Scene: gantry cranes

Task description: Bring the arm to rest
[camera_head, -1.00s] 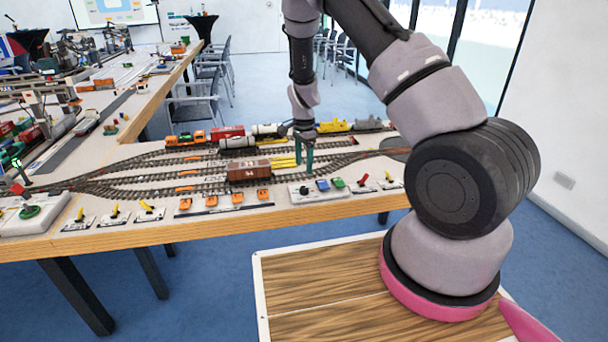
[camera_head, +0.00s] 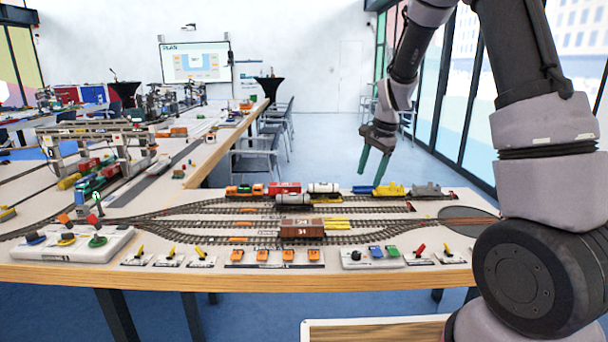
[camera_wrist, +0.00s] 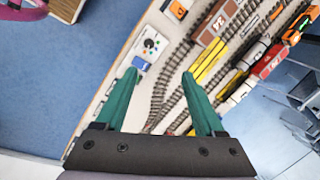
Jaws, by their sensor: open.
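My gripper (camera_head: 375,163) has green fingers and hangs in the air above the right part of the model railway table, at the far side. In the wrist view my gripper (camera_wrist: 160,75) has its two green fingers spread apart with nothing between them. The fingers are clear of the track and the wagons. My arm comes down from the upper right of the head view.
The table (camera_head: 180,276) carries tracks, a brown wagon (camera_head: 302,229), a yellow wagon (camera_head: 389,190) and a tank wagon (camera_head: 323,188). Along its front edge sit a control box (camera_head: 371,259) and several small levers. Chairs (camera_head: 255,158) stand behind. Windows line the right.

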